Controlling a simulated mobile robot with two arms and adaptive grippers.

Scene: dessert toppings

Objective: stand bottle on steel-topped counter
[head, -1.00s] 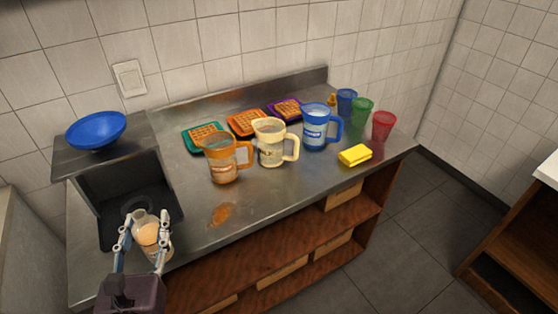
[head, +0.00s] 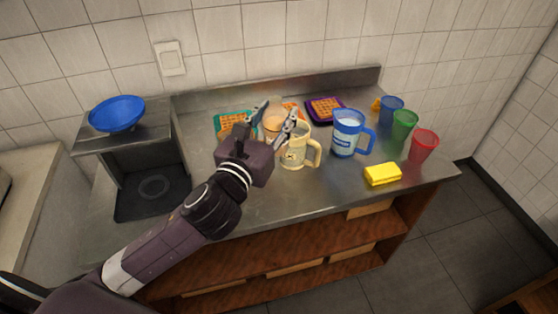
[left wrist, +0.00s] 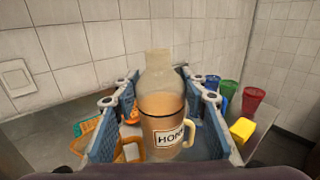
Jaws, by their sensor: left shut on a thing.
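In the head view, the left gripper (head: 278,118) is shut on the bottle (head: 272,124) above the back-middle of the steel-topped counter (head: 265,205), among the pitchers and waffle plates. The gripper hides part of the bottle, and I cannot tell how high its base is. My right gripper is not in view.
A yellow sponge (head: 382,174) and coloured cups (head: 403,127) are at right. Bare steel lies along the front.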

